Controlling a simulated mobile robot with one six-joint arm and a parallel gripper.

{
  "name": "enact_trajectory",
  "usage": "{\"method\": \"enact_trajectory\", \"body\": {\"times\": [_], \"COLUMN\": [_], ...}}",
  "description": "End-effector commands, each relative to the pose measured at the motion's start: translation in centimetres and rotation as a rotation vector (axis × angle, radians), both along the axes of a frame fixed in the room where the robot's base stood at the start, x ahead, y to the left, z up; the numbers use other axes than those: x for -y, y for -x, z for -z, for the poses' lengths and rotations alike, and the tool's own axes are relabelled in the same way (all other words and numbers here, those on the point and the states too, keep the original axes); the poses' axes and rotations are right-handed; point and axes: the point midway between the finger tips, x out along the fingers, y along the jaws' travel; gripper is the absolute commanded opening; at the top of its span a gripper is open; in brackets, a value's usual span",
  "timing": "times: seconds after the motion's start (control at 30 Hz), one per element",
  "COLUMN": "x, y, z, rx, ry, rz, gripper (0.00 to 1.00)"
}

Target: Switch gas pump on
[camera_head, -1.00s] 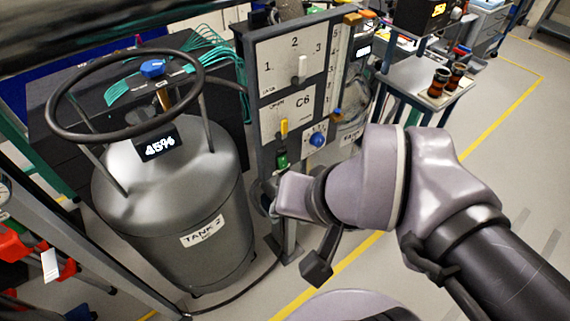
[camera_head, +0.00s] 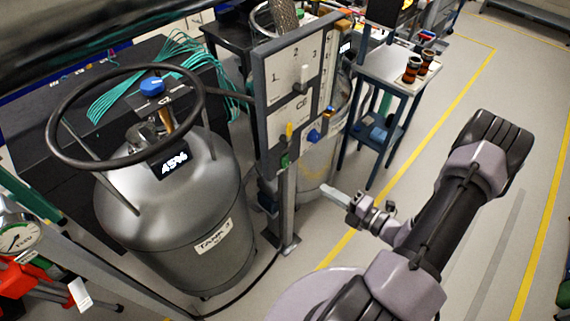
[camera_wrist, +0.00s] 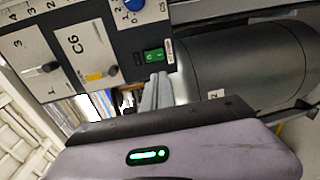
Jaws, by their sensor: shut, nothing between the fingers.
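A grey control panel (camera_head: 262,95) marked C6 stands on a post in the middle of the head view. Near its lower edge is a small green rocker switch (camera_head: 285,161). In the wrist view the green switch (camera_wrist: 153,56) sits in a dark housing, beside a small label too blurred to read. My gripper (camera_head: 327,189) is shut and empty, right of the panel's post and below the panel. In the wrist view its fingers (camera_wrist: 156,84) point at the switch from just below it in the picture; I cannot tell whether they touch it.
A grey tank (camera_head: 170,215) with a ring handle and a 45% display stands left of the panel.

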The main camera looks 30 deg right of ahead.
Motion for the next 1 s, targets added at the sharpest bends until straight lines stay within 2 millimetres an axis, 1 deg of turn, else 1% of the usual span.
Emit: {"method": "enact_trajectory", "body": {"times": [0.1,0.33,0.47,0.57,0.9,1.0], "x": [0.4,0.3,0.0,-0.8,-3.3,-3.9], "y": [0.3,0.2,-0.6,-2.3,-9.3,-10.9], "z": [0.6,0.6,0.8,1.0,2.0,2.2], "rx": [-0.009,-0.008,-0.008,-0.007,-0.007,-0.007], "ry": [-0.03,-0.028,-0.026,-0.026,-0.024,-0.024], "rz": [0.033,0.029,0.025,0.021,0.021,0.022], "gripper": [0.0,0.0,0.0,0.0,0.0,0.0]}}
